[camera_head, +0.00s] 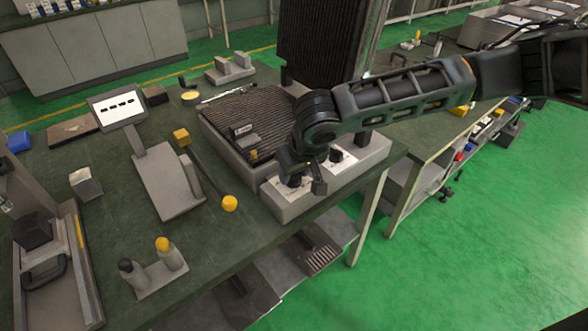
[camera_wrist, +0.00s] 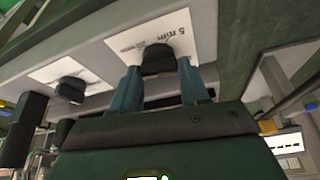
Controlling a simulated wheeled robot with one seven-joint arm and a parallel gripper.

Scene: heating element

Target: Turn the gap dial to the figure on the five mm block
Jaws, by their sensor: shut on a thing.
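My gripper (camera_head: 303,176) is at the left dial on the front panel of the ribbed-plate machine. In the wrist view its blue-grey fingers (camera_wrist: 160,66) stand on either side of a black dial (camera_wrist: 158,58) and are shut on it. The dial sits on a white card (camera_wrist: 122,42) with print that looks like "5 min", tilted in this view; the fingers cover part of the card. A second black dial (camera_head: 337,156) on its own white card is free. A small grey block (camera_head: 246,143) with a dark label lies on the ribbed plate; its figure is too small to read surely.
The ribbed plate (camera_head: 228,112) and a tall dark ribbed panel (camera_head: 318,45) are behind my gripper. A lever with a yellow knob (camera_head: 229,203) stands left of the machine, beside a display (camera_head: 118,105) on a stand. The table's front edge is close below the dials.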

